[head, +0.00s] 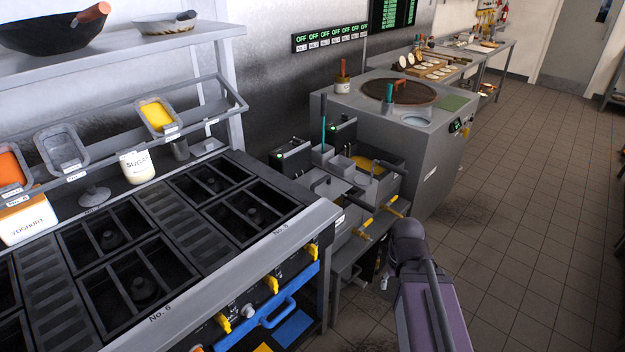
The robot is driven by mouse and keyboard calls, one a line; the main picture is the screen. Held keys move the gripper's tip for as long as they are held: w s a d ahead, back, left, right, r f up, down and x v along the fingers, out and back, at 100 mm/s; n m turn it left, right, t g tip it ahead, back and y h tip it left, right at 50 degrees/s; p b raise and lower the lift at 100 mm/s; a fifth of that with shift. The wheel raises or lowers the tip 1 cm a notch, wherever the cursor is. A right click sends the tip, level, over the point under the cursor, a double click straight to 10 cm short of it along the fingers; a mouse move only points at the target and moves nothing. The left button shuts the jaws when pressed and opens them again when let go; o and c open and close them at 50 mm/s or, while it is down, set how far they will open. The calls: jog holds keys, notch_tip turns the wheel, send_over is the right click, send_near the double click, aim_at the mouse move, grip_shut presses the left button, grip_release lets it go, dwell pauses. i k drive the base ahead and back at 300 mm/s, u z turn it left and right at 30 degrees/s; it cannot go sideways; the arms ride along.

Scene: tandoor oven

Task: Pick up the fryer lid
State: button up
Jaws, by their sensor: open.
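The double fryer (397,183) stands in the middle of the head view, between the stove and the tandoor. Its right basin shows yellow oil (365,163). A flat grey piece over the left basin (336,190), with a dark bar by it, looks like the fryer lid; its outline is hard to make out. My arm reaches up from the bottom right, and its near joint is to the front right of the fryer, apart from the lid in the picture. I cannot make out my gripper; the fingers do not show.
Yellow-handled fryer taps (396,206) stick out in front. The black stove (190,235) fills the left, under a shelf with a wok (52,33). The tandoor (430,135) stands behind the fryer. The tiled floor (530,230) to the right is clear.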

aim_at(318, 181)
jog(key=u, duration=0.05)
jog(key=i, duration=1.15)
jog(key=u, duration=0.45)
